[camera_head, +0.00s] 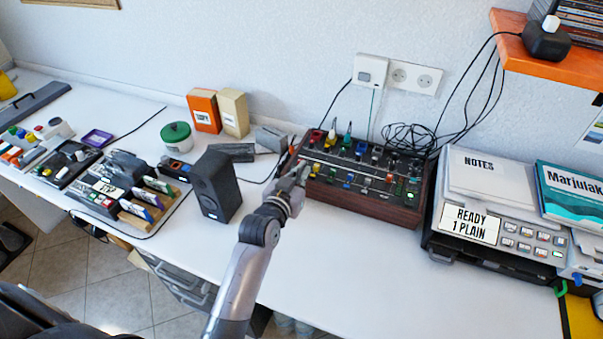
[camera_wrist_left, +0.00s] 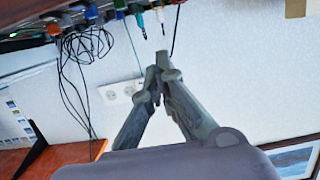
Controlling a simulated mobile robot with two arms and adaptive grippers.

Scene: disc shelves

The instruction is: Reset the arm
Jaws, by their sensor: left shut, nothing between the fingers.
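My left gripper (camera_head: 297,176) is at the left end of the mixer (camera_head: 362,205), a dark panel of knobs and cables with a wooden front. In the left wrist view its fingertips (camera_wrist_left: 158,70) meet and hold nothing. The mixer's knobs and plugs also show at the top of that view (camera_wrist_left: 75,18), where the picture is turned over. Whether the gripper touches the mixer cannot be told. My right gripper is not in view.
A black speaker (camera_head: 216,186) stands left of my left arm. A printer (camera_head: 490,222) stands at the right under an orange shelf (camera_head: 550,66). Loose black cables (camera_head: 408,137) lie behind the mixer. The front right of the white table (camera_head: 400,285) is clear.

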